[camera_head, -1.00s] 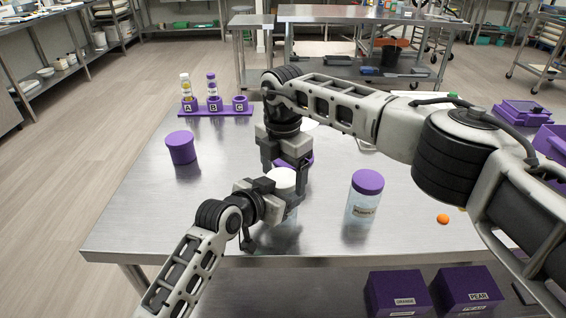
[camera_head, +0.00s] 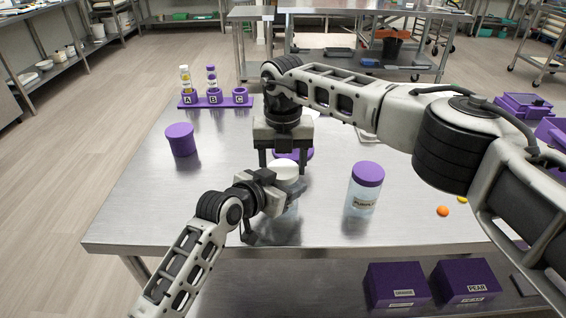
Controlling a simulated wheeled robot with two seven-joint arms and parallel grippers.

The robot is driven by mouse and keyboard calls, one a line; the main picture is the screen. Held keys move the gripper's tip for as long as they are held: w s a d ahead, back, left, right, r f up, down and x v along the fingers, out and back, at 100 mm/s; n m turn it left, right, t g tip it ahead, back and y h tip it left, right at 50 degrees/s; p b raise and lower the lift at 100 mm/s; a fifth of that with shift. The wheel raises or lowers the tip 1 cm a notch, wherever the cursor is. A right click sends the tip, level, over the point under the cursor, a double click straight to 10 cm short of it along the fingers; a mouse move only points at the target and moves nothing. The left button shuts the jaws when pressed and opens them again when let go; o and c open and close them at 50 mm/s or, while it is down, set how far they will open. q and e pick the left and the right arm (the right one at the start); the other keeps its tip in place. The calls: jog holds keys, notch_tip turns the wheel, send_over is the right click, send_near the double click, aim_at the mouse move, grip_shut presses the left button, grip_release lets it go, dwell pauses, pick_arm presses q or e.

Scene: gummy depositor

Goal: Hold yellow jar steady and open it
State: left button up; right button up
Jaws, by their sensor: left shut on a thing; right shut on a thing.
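A clear jar with a pale, whitish lid (camera_head: 283,171) stands near the middle of the steel table; I take it as the yellow jar, though its label does not show. My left gripper (camera_head: 281,191) comes in from the left, low, and is shut on the jar's body (camera_head: 291,207), hiding much of it. My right gripper (camera_head: 284,166) points down from above, one finger on each side of the lid, and is shut on it. The lid appears to sit at the jar's top; whether it is loosened cannot be told.
A jar with a purple lid (camera_head: 368,174) stands close on the right. A purple tub (camera_head: 181,139) stands at left, and a purple rack (camera_head: 215,102) with two vials behind it. A purple object (camera_head: 307,154) is partly hidden behind my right gripper. An orange ball (camera_head: 443,211) lies at right.

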jog(key=shift+d+n, duration=0.1)
jog(key=shift+n, duration=0.3)
jog(key=o, duration=1.1)
jog(key=shift+r, duration=0.1)
